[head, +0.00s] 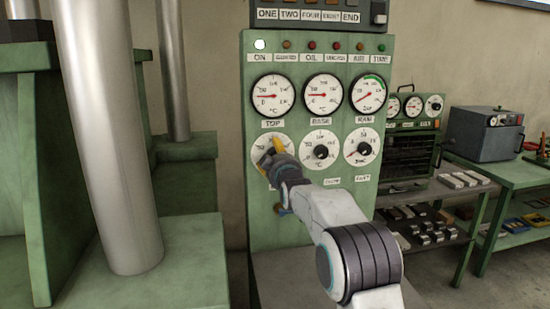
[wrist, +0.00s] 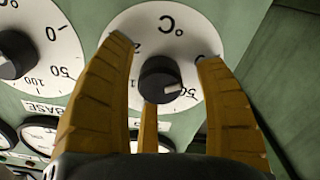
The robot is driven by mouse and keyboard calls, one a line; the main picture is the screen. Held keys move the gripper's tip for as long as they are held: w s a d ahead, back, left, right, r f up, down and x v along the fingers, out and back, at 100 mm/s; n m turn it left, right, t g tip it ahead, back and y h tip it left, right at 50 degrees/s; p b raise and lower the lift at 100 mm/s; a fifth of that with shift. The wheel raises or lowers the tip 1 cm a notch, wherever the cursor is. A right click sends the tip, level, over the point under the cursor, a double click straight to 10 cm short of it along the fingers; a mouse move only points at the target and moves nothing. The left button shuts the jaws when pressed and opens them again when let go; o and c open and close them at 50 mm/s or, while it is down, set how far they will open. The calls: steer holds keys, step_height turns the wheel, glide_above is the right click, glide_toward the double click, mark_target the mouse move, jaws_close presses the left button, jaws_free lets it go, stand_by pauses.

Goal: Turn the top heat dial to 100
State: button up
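The top heat dial (head: 257,148) is the leftmost white dial in the lower row on the green panel, under the label TOP (head: 273,124). In the head view my gripper (head: 270,153) covers much of it. The wrist view shows the dial upside down, with its black knob (wrist: 158,80). The knob's pale mark points right and slightly down, near a number that looks like 50; 100 is not readable on this dial. My gripper (wrist: 164,49) is open. Its yellow fingers stand spread around the knob with visible gaps at both sides.
The base dial (head: 320,151) sits close to the right, and another dial (head: 362,147) beyond it. Three gauges with red needles, such as the TOP gauge (head: 273,95), are above. A large metal column (head: 110,150) stands at left.

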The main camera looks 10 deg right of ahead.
steer(key=c, duration=1.1)
steer(key=shift+c, duration=0.2)
steer(key=shift+f, duration=0.15)
